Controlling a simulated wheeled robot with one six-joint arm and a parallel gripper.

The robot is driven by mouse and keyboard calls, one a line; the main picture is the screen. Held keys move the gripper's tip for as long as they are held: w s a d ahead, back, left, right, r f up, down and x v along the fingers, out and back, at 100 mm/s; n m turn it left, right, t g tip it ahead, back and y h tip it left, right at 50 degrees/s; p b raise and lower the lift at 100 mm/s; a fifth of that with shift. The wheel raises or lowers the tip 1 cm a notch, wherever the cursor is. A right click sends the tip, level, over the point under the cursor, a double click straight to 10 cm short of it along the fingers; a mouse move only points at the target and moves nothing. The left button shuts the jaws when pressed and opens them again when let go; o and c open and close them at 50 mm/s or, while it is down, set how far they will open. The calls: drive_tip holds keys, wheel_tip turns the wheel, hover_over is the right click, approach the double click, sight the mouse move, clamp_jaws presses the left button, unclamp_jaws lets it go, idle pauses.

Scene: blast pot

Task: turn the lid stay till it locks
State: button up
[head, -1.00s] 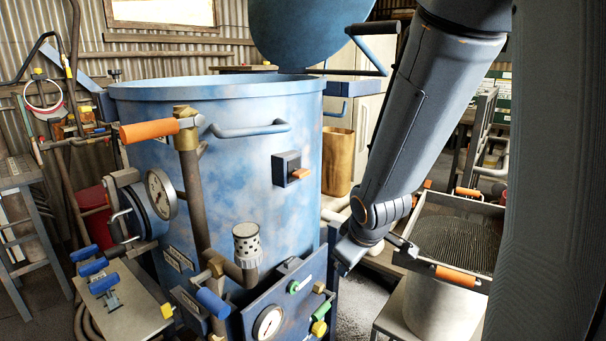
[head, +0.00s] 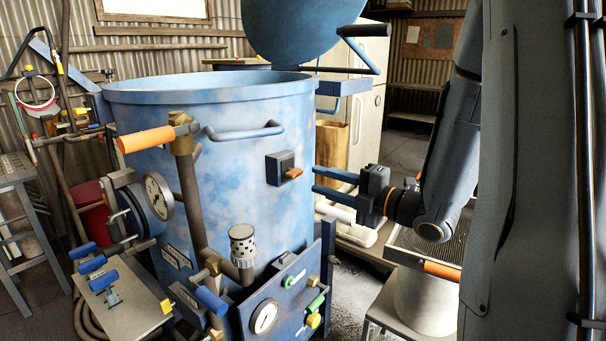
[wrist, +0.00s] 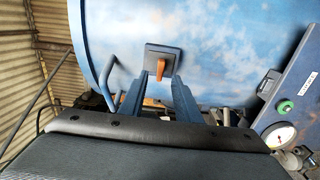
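The blue blast pot (head: 225,210) stands upright with its round lid (head: 305,25) raised behind the rim. On the pot's wall, a small orange lever (head: 293,173) sticks out from a dark square block (head: 276,167); it looks like the lid stay. My gripper (head: 314,180) is open and empty, just right of the lever, its fingers pointing at it. In the wrist view, the orange lever (wrist: 161,67) hangs down from its block (wrist: 162,52), ahead of the fingertips and in line with the gap between them. No contact shows.
A pipe with an orange handle (head: 146,139) stands at the pot's left front. A gauge panel (head: 275,310) is low in front. A bar with a black grip (head: 366,30) juts out by the lid. A bin with a mesh top (head: 425,295) stands at right.

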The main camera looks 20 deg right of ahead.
sight(300, 174)
drive_tip(key=p+x, duration=0.1)
drive_tip(key=x, duration=0.5)
drive_tip(key=shift+w+a, duration=0.15)
clamp_jaws()
